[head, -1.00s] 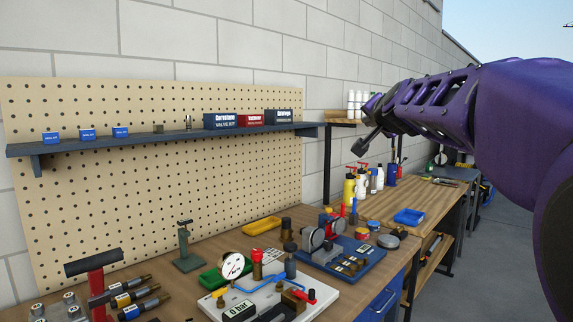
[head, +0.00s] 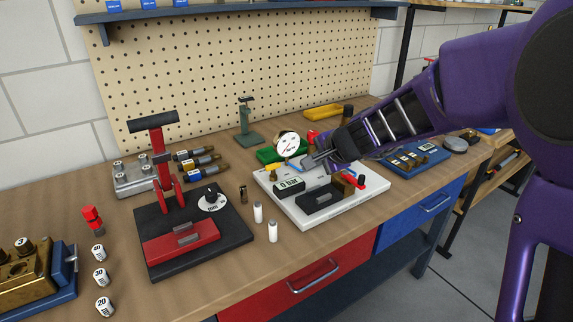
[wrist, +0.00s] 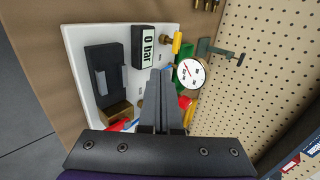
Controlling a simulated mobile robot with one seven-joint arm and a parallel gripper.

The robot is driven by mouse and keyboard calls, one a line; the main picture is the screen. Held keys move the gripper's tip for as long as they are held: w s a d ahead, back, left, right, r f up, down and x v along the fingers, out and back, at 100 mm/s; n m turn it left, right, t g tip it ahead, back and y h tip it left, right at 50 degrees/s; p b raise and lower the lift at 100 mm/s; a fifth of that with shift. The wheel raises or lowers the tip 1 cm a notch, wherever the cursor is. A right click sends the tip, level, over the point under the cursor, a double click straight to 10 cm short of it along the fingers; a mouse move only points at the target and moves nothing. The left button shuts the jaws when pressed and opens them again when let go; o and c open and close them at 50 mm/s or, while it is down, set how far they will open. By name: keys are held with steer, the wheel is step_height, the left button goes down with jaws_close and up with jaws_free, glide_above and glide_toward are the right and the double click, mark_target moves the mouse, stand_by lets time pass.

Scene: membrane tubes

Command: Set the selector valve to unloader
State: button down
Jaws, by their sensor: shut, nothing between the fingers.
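I cannot tell which part is the selector valve, and no "unloader" label is readable. My gripper (head: 310,161) is shut and empty above the back of this board. In the wrist view its fingers (wrist: 161,75) point between the display (wrist: 144,46) and the gauge (wrist: 190,73), hiding part of the board. I cannot tell whether they touch anything.
Left of the board stands a black base with a red lever press (head: 162,180) and a white dial with a black knob (head: 212,199). Small white cylinders (head: 272,231) stand between them. A blue fixture (head: 405,163) lies to the right. The pegboard (head: 240,80) rises behind.

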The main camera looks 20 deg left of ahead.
mark_target(291, 184)
steer(key=b+x, duration=0.1)
steer(key=x, duration=0.9)
steer(key=shift+a+f, duration=0.1)
steer(key=shift+f, duration=0.05)
steer(key=shift+w+a+r+p, duration=0.3)
steer(key=shift+w+a+p, duration=0.35)
steer(key=shift+w+a, duration=0.25)
steer(key=shift+w+a+f, duration=0.1)
steer(key=shift+w+a, duration=0.35)
steer(key=shift+a, duration=0.05)
